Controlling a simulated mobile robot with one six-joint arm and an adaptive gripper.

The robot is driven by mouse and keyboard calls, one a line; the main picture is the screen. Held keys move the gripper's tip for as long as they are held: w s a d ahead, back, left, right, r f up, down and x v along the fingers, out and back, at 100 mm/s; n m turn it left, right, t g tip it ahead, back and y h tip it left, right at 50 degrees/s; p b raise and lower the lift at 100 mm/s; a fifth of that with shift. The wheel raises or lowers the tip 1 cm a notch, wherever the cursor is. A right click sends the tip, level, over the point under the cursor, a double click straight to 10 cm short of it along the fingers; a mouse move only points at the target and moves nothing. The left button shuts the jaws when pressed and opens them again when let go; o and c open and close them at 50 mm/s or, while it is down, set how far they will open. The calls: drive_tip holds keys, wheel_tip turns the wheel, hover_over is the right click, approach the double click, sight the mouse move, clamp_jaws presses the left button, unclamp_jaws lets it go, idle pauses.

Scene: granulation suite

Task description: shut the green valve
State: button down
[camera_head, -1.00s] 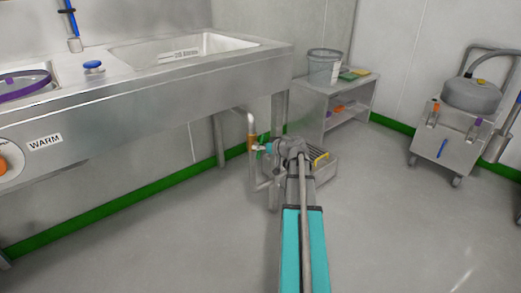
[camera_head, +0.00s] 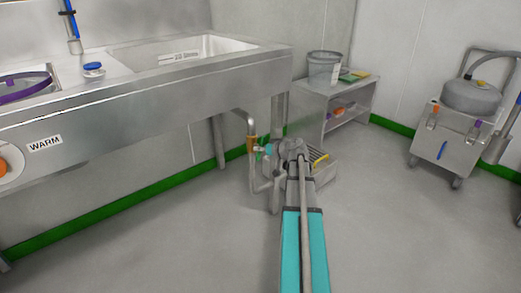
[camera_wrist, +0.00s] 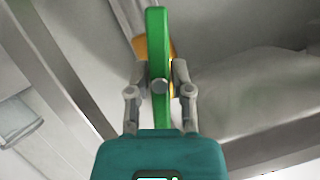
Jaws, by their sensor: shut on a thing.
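The green valve (camera_wrist: 158,38) has a long, flat green handle that runs up the middle of the wrist view. Its handle passes between the fingers of my gripper (camera_wrist: 160,80), which are shut on it. An orange-yellow part (camera_wrist: 139,46) shows behind the handle. In the head view the green valve (camera_head: 260,154) is a small patch on the grey pipe below the sink's right end, beside an orange fitting (camera_head: 252,143). My gripper (camera_head: 270,150) reaches it there. My arm hides part of the valve and pipe.
The steel sink bench (camera_head: 150,88) overhangs the pipe on the left. A grated floor box (camera_head: 325,172) with a yellow part sits just right of my arm. A low shelf (camera_head: 350,95) and a wheeled cart (camera_head: 445,150) stand farther back. The floor at right is clear.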

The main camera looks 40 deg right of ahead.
drive_tip(key=m, duration=0.1)
drive_tip(key=m+y+b, duration=0.1)
drive_tip(key=shift+d+f+m, duration=0.1)
drive_tip(key=shift+f+m, duration=0.05)
drive_tip(key=shift+m, duration=0.15)
drive_tip(key=m+t+y+b, duration=0.1)
drive_tip(key=m+y+b, duration=0.1)
drive_tip(key=shift+m, duration=0.3)
drive_tip(key=m+t+y+b, duration=0.1)
drive_tip(key=m+b, duration=0.1)
drive_tip(key=m, duration=0.1)
drive_tip(key=shift+m+b, duration=0.3)
drive_tip(key=shift+m+t+y+b, duration=0.4)
drive_tip(key=shift+m+t+b, duration=0.15)
drive_tip(key=shift+m, duration=0.45)
drive_tip(key=c, duration=0.5)
unclamp_jaws()
drive_tip(key=shift+c, duration=0.2)
